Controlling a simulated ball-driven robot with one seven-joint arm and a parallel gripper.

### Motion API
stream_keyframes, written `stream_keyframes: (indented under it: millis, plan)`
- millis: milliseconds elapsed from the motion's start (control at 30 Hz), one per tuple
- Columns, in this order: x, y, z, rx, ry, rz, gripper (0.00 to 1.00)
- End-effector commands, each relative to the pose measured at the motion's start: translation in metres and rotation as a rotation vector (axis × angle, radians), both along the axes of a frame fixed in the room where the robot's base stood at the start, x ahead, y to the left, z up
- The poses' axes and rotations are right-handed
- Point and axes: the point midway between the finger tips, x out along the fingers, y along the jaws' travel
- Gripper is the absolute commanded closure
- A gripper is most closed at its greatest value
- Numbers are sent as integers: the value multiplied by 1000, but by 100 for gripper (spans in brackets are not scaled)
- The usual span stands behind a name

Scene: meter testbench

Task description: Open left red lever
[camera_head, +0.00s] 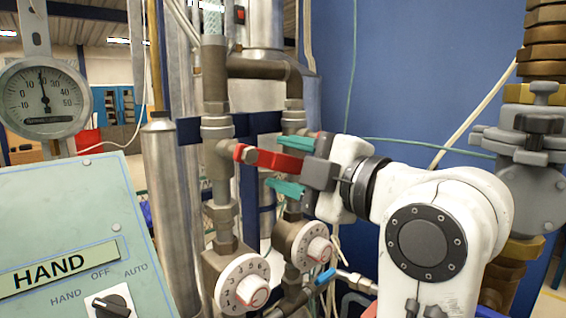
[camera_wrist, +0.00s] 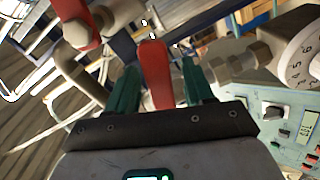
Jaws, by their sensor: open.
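The left red lever (camera_head: 275,160) sits on the left vertical pipe. It runs roughly level to the right from its bolted pivot, and its free end reaches in between the teal fingers of my gripper (camera_head: 285,167). In the wrist view a red lever (camera_wrist: 155,73) stands between the two fingers of my gripper (camera_wrist: 160,88), with gaps on both sides. The jaws are open. Whether a finger touches the lever is not clear. A second red part with a bolt (camera_wrist: 74,18) shows at the upper left of the wrist view.
Two white numbered dials (camera_head: 242,284) (camera_head: 311,246) sit below the levers. A green control panel (camera_head: 62,220) stands at the left front, with a round gauge (camera_head: 44,97) above it. Brass and grey valve fittings (camera_head: 538,140) stand at the right. Pipes crowd behind the gripper.

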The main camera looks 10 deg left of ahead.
Motion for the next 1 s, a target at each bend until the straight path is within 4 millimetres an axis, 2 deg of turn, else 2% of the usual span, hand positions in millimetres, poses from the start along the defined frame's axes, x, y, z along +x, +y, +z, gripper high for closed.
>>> stream_keyframes:
  millis: [100, 633, 1000]
  plan:
    - [0, 0, 0, 0, 0, 0, 49]
    - [0, 0, 0, -1, 1, 0, 100]
    - [1, 0, -1, 0, 4, 0, 100]
